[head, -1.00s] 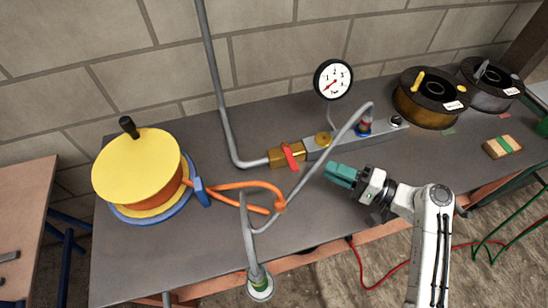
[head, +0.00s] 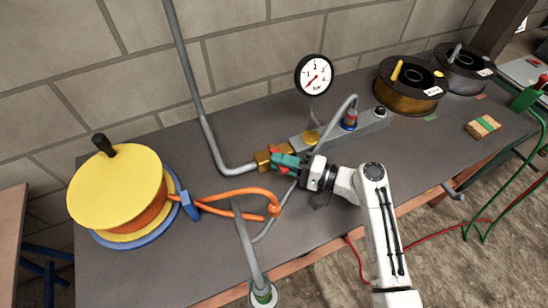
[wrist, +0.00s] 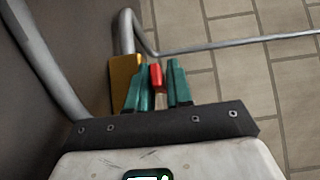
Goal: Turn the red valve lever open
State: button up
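The red valve lever (wrist: 156,75) stands between the two teal fingers of my gripper (wrist: 159,86) in the wrist view. The gap around the lever is narrow, and I cannot tell whether both fingers press on it. In the head view my gripper (head: 286,162) is at the brass valve body (head: 263,160), and only a bit of red lever (head: 275,150) shows past the fingers. The brass body (wrist: 122,80) also shows just left of the fingers in the wrist view.
A grey pipe (head: 205,125) runs down the wall into the valve. A pressure gauge (head: 313,75) stands behind the grey manifold (head: 366,124). A yellow hose reel (head: 115,190) with an orange hose (head: 235,193) is at left. Dark spools (head: 408,95) stand at the back right.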

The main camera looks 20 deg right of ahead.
jog(key=shift+x, duration=1.05)
jog(key=shift+c, duration=0.5)
grip_shut()
